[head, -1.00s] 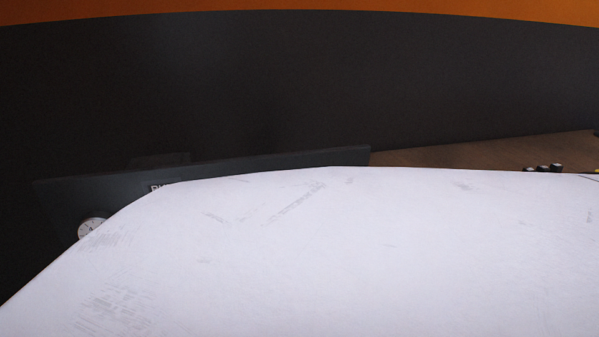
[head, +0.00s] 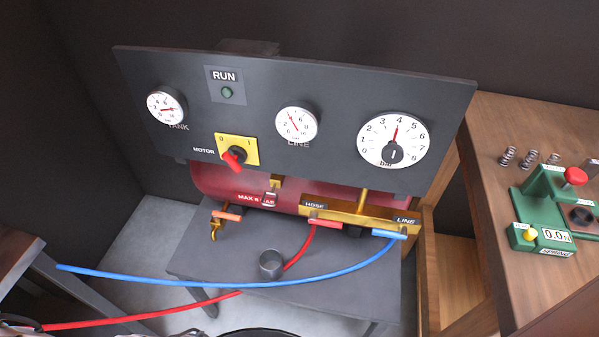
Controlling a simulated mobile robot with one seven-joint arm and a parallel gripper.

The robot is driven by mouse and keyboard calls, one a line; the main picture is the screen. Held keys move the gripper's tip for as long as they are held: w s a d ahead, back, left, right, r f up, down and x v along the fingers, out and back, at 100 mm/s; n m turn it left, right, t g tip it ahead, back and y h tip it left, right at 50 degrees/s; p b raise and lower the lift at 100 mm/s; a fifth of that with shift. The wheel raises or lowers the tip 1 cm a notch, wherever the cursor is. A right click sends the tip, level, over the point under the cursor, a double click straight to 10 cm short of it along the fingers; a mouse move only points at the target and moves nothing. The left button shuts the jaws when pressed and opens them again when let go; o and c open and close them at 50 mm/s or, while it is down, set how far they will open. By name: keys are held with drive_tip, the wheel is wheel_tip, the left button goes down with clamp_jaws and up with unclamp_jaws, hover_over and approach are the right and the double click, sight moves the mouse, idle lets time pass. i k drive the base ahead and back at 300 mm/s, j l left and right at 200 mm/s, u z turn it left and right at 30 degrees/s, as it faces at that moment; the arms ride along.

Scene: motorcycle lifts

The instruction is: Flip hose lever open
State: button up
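In the head view a brass bar (head: 350,217) runs below the dark gauge panel. A label HOSE (head: 315,205) sits at its left end and a label LINE at its right end. A short pinkish-red lever (head: 325,223) lies level along the bar under HOSE, where a red hose (head: 302,252) hangs down. A blue lever (head: 389,234) lies under LINE, where a blue hose (head: 340,271) leaves. An orange lever (head: 227,215) sits on a brass tap farther left. My gripper is not in view.
The gauge panel (head: 340,88) carries dials and a red motor switch (head: 233,157). A red tank (head: 215,185) is behind the bar. A grey cup (head: 271,264) stands on the dark stand below. A wooden bench (head: 530,120) with a green spring tester (head: 545,215) is at right.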

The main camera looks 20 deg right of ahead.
sight(313, 218)
drive_tip(key=l+z, duration=0.1)
drive_tip(key=z, duration=0.5)
drive_tip(key=k+j, duration=0.35)
drive_tip(key=j, duration=0.15)
drive_tip(key=k+j, duration=0.35)
drive_tip(key=j, duration=0.1)
